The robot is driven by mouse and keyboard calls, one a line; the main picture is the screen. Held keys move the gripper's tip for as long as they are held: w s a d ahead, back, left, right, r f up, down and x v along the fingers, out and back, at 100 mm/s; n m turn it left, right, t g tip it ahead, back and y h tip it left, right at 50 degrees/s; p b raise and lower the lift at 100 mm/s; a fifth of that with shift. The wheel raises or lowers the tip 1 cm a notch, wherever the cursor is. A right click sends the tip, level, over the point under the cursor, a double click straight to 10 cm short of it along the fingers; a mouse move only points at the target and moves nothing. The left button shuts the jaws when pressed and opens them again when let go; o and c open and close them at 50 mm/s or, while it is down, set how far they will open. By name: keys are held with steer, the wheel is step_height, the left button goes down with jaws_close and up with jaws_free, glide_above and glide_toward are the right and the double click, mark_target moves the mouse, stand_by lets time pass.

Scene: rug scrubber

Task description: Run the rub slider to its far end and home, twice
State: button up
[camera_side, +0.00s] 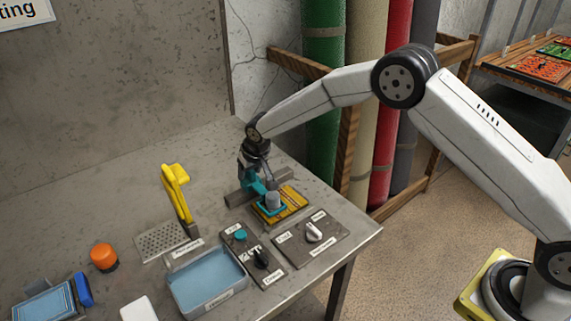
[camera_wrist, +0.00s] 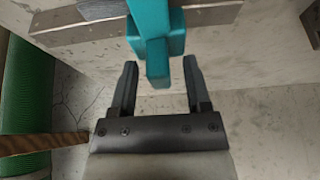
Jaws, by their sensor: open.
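The rub slider is a teal piece (camera_side: 270,209) with a grey knob, over a yellow-orange rug patch (camera_side: 291,205) in the side view. Its teal arm reaches back to a grey metal rail (camera_side: 239,197), which also shows in the wrist view (camera_wrist: 75,36). In the wrist view a teal handle (camera_wrist: 157,62) points down between my fingertips. My gripper (camera_side: 252,170) is open, with one finger on each side of the handle end; in the wrist view (camera_wrist: 160,75) gaps show on both sides. The rug patch is out of the wrist view.
A panel with a white knob (camera_side: 314,232) and a panel with teal and black controls (camera_side: 240,236) lie in front. A blue-filled tray (camera_side: 205,278), a yellow lever (camera_side: 177,185) and an orange knob (camera_side: 104,257) stand left. Rolled rugs (camera_side: 323,100) stand behind the table.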

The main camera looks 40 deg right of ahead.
jaws_close()
stand_by(1.5)
